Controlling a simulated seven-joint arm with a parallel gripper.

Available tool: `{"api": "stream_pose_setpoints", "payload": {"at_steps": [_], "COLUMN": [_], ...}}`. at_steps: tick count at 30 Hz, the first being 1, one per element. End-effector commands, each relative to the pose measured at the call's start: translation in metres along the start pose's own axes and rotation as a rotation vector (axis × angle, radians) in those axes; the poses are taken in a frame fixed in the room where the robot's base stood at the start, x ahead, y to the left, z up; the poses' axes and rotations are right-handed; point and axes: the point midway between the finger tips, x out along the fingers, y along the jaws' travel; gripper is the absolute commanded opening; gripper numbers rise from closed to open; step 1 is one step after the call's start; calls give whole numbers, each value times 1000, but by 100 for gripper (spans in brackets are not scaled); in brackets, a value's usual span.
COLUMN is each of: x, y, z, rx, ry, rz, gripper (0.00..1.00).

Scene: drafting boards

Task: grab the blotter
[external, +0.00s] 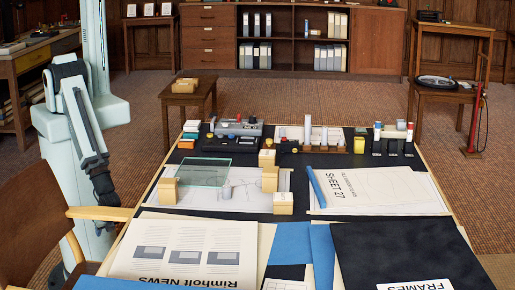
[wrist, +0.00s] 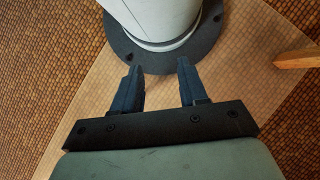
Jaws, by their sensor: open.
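My gripper (wrist: 158,66) is open and empty in the wrist view. Its two dark fingers point at a round dark base foot of mine above the brown floor and a pale mat. In the external view my arm hangs at the left, beside the desk, and its end is partly hidden by the chair. I cannot tell for sure which thing is the blotter. Small items in a row (external: 322,138) stand at the desk's back. No blotter shows in the wrist view.
Papers (external: 185,252), a blue tube (external: 316,187) and a black folder (external: 400,250) lie on the desk. A small stool (external: 190,102) stands behind it. Open floor lies behind the desk.

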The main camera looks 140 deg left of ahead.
Motion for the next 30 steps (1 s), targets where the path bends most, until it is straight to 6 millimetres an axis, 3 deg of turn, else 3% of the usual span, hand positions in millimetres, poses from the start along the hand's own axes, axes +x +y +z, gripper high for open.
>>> {"api": "stream_pose_setpoints", "payload": {"at_steps": [10, 27, 30], "x": [0, 0, 0], "y": [0, 0, 0], "z": [0, 0, 0], "rx": [0, 0, 0], "ry": [0, 0, 0], "rz": [0, 0, 0], "gripper": [44, 98, 100]}}
